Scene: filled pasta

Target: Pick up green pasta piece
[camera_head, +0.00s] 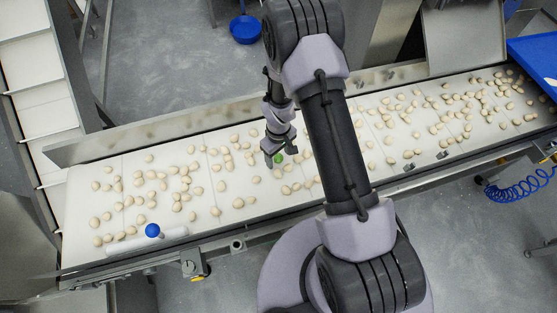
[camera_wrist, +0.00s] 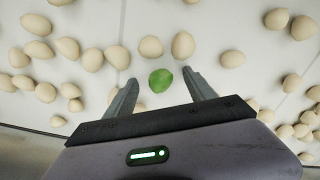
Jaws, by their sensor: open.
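The green pasta piece (camera_wrist: 160,80) lies on the white conveyor belt (camera_wrist: 195,18) in the wrist view. It sits between the tips of my open gripper (camera_wrist: 157,84), with a gap to the finger on each side. In the head view the green piece (camera_head: 279,158) shows just beside my gripper (camera_head: 273,158), partly hidden by it. The fingers hold nothing. I cannot tell how high the fingertips are above the belt.
Several cream pasta pieces (camera_wrist: 150,47) lie close beyond the green one. More are spread along the belt on both sides. A metal rail (camera_head: 200,124) runs along the belt's far edge. A blue ball (camera_head: 153,230) on a white bar lies at the belt's near left.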

